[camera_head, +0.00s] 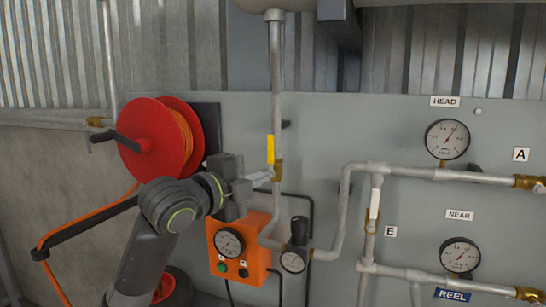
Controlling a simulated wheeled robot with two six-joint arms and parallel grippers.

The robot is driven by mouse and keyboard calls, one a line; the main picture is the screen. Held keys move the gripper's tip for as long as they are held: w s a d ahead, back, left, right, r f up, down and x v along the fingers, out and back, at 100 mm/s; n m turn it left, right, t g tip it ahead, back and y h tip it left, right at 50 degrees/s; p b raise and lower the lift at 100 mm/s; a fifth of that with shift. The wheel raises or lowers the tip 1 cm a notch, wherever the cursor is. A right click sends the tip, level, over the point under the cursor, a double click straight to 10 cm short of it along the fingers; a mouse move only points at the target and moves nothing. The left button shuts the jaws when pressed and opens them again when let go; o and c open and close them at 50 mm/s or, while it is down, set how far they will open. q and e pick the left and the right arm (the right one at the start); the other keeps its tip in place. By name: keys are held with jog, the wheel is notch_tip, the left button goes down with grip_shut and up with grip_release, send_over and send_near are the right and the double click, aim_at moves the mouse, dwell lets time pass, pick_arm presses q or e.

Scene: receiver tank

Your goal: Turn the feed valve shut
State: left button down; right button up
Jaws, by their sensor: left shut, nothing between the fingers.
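A valve with a yellow lever (270,149) sits on the vertical pipe that comes down from above. Its lever stands upright, along the pipe, above a brass body (279,172). I see no label naming it as the feed valve. My left gripper (264,178) is shut and empty, pointing right, just below the yellow lever and close to the brass body. Whether it touches the valve I cannot tell. My right gripper is not in view.
An orange box (255,262) with a gauge and buttons is below my left gripper. A red hose reel (150,140) is at the left. A white-lever valve (374,205) near label E (390,231), pipes and gauges (447,138) fill the right. Bare panel (345,125) lies between.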

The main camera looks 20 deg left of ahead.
aim_at(272, 151)
pick_arm(q)
jog(key=w+d+r+m+p, duration=0.1)
jog(key=w+d+r+p, duration=0.3)
jog(key=w, duration=0.5)
jog(key=a, duration=0.1)
jog(key=a+p, duration=0.1)
jog(key=a, duration=0.2)
jog(key=shift+a+f+p, duration=0.1)
jog(key=shift+f+p, duration=0.2)
jog(key=shift+f, duration=0.05)
jog(key=shift+w, duration=0.1)
jog(key=shift+t+h, duration=0.3)
